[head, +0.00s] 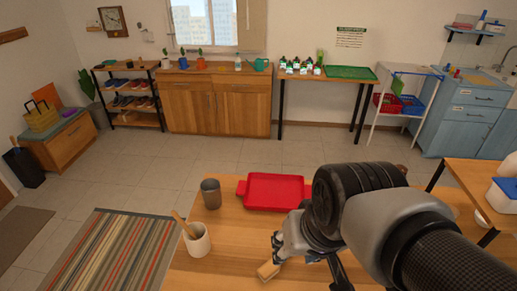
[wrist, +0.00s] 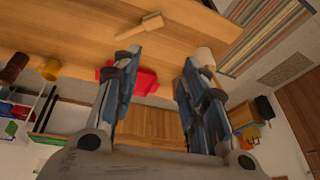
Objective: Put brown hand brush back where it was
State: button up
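The brown hand brush (wrist: 140,26) lies on the wooden table in the wrist view, with its handle and a paler head visible. In the head view a tan piece of it (head: 268,270) shows beside my gripper's fingers, and the rest is hidden. My gripper (head: 284,254) is over the table near the brush. In the wrist view my gripper (wrist: 160,62) has its two fingers well apart with nothing between them. The brush appears beyond the fingertips, outside the grip; whether a finger touches it cannot be told.
A red tray (head: 272,191) and a grey cup (head: 210,193) stand at the table's far side. A cream pot (head: 198,241) with a wooden utensil stands at the left. Brown (wrist: 14,68) and yellow (wrist: 50,69) mugs show in the wrist view. Bare tabletop (head: 237,228) lies between pot and tray.

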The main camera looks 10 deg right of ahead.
jog(key=shift+n, duration=0.8)
jog(key=s, duration=0.1)
jog(key=s+r, duration=0.1)
jog(key=s, duration=0.2)
jog(key=shift+s+d+r, duration=0.15)
jog(key=shift+s+d, duration=0.1)
jog(key=shift+s, duration=0.05)
jog(key=shift+f+b, duration=0.5)
jog(key=shift+o, duration=0.4)
